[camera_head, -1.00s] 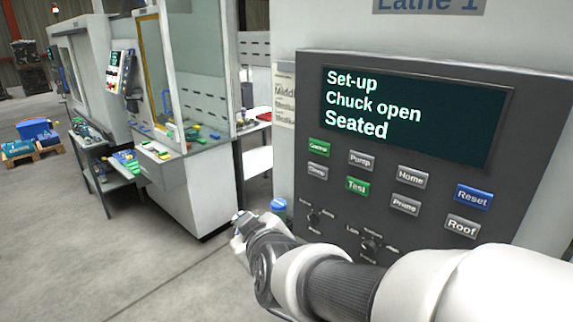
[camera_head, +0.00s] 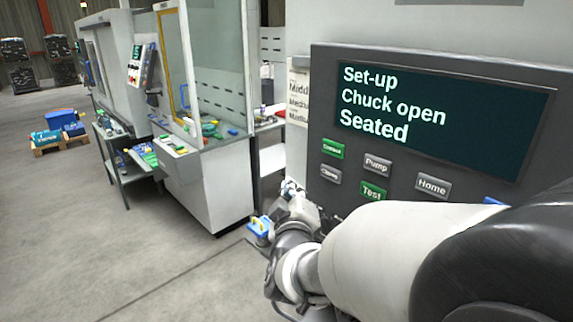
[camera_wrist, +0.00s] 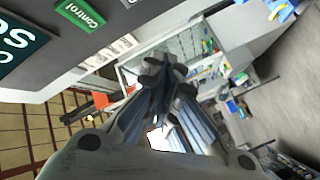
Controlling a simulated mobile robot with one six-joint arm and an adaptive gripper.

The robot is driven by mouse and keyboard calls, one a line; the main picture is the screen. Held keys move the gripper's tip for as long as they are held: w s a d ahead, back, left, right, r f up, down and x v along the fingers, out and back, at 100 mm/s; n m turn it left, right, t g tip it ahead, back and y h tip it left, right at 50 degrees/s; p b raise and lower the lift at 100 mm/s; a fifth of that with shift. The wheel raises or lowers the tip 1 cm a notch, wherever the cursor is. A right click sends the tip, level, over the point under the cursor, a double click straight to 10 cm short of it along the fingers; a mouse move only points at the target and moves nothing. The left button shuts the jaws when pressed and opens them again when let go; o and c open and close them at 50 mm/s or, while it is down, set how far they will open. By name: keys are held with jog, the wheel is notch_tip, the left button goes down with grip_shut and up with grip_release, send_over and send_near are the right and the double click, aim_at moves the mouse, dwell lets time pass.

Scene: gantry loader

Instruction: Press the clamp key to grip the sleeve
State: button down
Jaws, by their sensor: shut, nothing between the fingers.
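The grey clamp key (camera_head: 330,173) is on the control panel (camera_head: 319,120), below the green Control key (camera_head: 333,149) and left of the green Test key (camera_head: 373,190). Its lettering is small and blurred. The panel screen (camera_head: 440,112) reads "Set-up", "Chuck open", "Seated". My gripper (camera_head: 291,188) is at the panel's lower left edge, partly hidden by my arm. In the wrist view my gripper (camera_wrist: 165,67) is shut and empty, with the green Control key (camera_wrist: 80,15) at the upper left. No contact with a key shows. The sleeve is not visible.
A grey Pump key (camera_head: 377,165) and Home key (camera_head: 433,187) sit right of the clamp key. My arm covers the lower panel. A glass-fronted machine (camera_head: 215,175) and a side table (camera_head: 125,160) stand to the left. The floor (camera_head: 110,260) there is open.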

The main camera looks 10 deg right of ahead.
aim_at(321, 168)
jog(key=w+d+b, duration=0.1)
jog(key=w+d, duration=0.4)
jog(key=d, duration=0.2)
jog(key=shift+b, duration=0.4)
dwell(1.1)
jog(key=shift+w+d+b, duration=0.25)
jog(key=shift+d+b, duration=0.05)
jog(key=shift+w+d, duration=0.25)
jog(key=shift+d, duration=0.05)
dwell(0.6)
jog(key=shift+s+a, duration=0.1)
jog(key=shift+a, duration=0.05)
jog(key=shift+s+a, duration=0.4)
jog(key=shift+a, duration=0.1)
dwell(0.4)
